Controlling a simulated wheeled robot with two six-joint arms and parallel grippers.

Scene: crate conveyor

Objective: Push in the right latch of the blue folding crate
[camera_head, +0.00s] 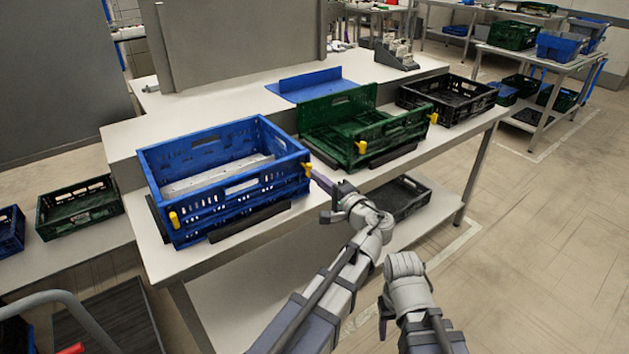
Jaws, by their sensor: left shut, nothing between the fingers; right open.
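The blue folding crate (225,196) stands unfolded on the white table, its walls upright. Its right latch (307,169) is a small yellow tab at the right front corner. Its left latch (174,219) is a yellow tab at the left front corner. My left gripper (318,179) is shut and empty, its tip right beside the right latch; I cannot tell if they touch. My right gripper (383,318) is low in front of the table, away from the crate. It is open, though its fingers are small and partly hidden.
A green crate (385,139) with yellow latches stands close to the right of the blue crate, partly folded. A black crate (452,95) is beyond it. A blue panel (307,84) lies behind. A dark crate (398,196) sits on the lower shelf. The floor to the right is clear.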

